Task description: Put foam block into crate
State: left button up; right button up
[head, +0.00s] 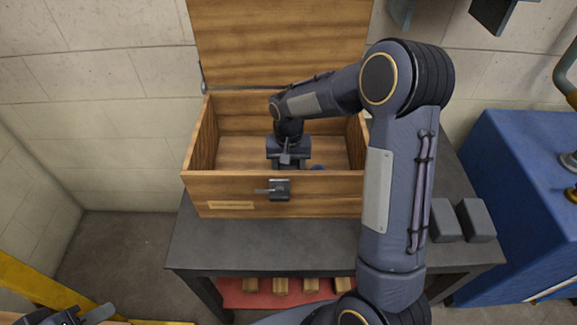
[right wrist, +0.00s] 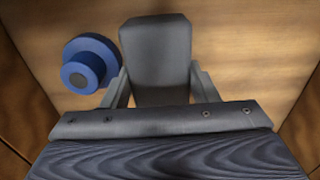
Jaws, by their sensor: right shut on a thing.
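The crate (head: 225,183) is a wooden box on a dark table, with its lid (head: 280,40) open against the wall side. My right gripper (head: 287,160) is down inside the crate, below the rim. In the right wrist view, my right gripper (right wrist: 160,88) is shut on a grey foam block (right wrist: 155,50) between its two fingers. The wood of the crate's inside lies behind the block; I cannot tell if the block touches the floor. My left gripper (head: 80,314) is partly in view at the bottom left, away from the crate; its jaw opening is unclear.
A blue round stepped part (right wrist: 88,66) lies in the crate beside the held block. Two more grey blocks (head: 443,220) (head: 475,220) stand on the table (head: 300,240) right of my arm. A blue cabinet (head: 520,190) is at the right. A latch (head: 279,190) sticks out from the crate's front.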

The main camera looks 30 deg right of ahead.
jog(key=shift+f, duration=0.2)
jog(key=o, duration=0.9)
jog(key=shift+r, duration=0.1)
jog(key=shift+o, duration=0.2)
